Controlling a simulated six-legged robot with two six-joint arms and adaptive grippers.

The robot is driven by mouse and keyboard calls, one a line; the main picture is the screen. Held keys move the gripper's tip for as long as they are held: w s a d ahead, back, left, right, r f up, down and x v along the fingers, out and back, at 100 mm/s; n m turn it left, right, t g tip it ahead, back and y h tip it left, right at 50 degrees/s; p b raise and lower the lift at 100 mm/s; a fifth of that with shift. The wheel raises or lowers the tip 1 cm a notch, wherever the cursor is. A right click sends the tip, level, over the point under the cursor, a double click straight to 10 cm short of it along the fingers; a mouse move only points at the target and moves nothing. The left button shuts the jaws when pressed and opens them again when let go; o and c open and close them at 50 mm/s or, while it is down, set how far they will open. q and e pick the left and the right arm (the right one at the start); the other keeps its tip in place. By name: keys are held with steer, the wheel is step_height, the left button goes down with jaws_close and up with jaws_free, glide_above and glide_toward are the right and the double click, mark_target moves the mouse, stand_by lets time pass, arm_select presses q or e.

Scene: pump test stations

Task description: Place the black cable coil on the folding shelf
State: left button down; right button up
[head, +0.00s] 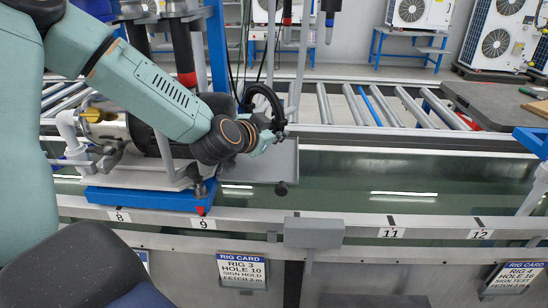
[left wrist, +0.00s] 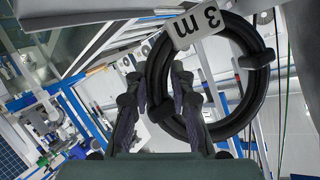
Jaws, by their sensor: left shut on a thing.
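The black cable coil (head: 262,92) is held in my left gripper (head: 272,132) and stands up above its fingers. In the left wrist view the coil (left wrist: 268,42) is a thick black ring with a white tag (left wrist: 198,25) reading "3 m". The fingers of my left gripper (left wrist: 158,105) reach up to the coil's left side. A flat grey panel (head: 287,163), which looks like the folding shelf, lies below and behind the gripper, beside the pump rig. The coil is above this panel, apart from it. My wrist hides part of the panel. My right gripper is not in view.
A pump on a blue base (head: 150,198) stands left of the panel. A roller conveyor (head: 345,105) runs behind. A grey box (head: 314,233) sits on the front rail, with numbered labels and a rig card (head: 241,270). The dark green surface to the right is clear.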

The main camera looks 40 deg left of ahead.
arm_select(q)
steer(key=shift+f+b, duration=0.3)
steer(key=shift+f, duration=0.4)
steer(key=shift+a+f+b, duration=0.15)
steer(key=shift+f+b, duration=0.3)
steer(key=shift+f, duration=0.35)
step_height(320, 180, down, 2)
steer(key=shift+f+b, duration=0.2)
steer(key=shift+b, duration=0.6)
steer(key=shift+f, duration=0.1)
steer(key=c, duration=1.2)
jaws_free()
steer(key=shift+o, duration=0.2)
